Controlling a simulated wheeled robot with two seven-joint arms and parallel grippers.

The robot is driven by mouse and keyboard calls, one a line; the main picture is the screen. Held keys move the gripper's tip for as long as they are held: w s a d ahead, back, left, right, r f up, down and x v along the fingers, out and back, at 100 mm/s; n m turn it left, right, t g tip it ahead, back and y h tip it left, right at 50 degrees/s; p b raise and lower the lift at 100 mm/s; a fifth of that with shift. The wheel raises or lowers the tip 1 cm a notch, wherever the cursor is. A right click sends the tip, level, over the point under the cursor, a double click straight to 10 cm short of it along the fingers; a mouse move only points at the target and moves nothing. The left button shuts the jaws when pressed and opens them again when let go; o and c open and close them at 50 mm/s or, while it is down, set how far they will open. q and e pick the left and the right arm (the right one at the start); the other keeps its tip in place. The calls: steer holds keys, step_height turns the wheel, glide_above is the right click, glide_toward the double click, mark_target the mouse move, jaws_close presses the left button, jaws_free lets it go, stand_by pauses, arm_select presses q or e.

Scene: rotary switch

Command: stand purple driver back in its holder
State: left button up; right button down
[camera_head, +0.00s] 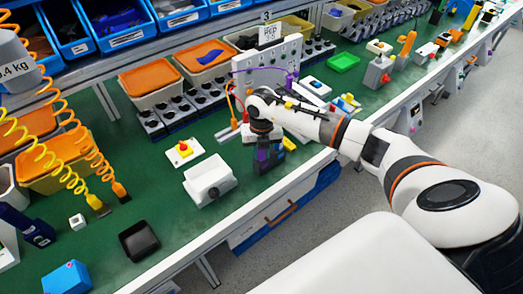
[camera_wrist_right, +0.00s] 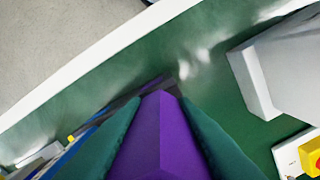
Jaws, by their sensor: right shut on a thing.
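My right gripper (camera_head: 266,150) reaches down over the green bench, near its front edge. It is shut on the purple driver (camera_wrist_right: 162,140), which lies between its two dark green fingers in the right wrist view. In the head view the driver is mostly hidden by the gripper, and only a little dark purple shows there. I cannot tell which thing is the driver's holder. A white block (camera_head: 210,181) with a dark spot on its front stands on the bench left of the gripper, apart from it. My left gripper is not in view.
A yellow-and-red button box (camera_head: 183,152) lies behind the white block. A black tray (camera_head: 139,240) and a blue box (camera_head: 67,278) are at the lower left. Orange-lidded bins (camera_head: 150,80) and a white panel (camera_head: 266,66) stand behind. Bare green bench lies left of the white block.

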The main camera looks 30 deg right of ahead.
steer(key=c, duration=1.1)
jaws_free()
step_height(320, 180, up, 12)
steer(key=shift+b, duration=0.9)
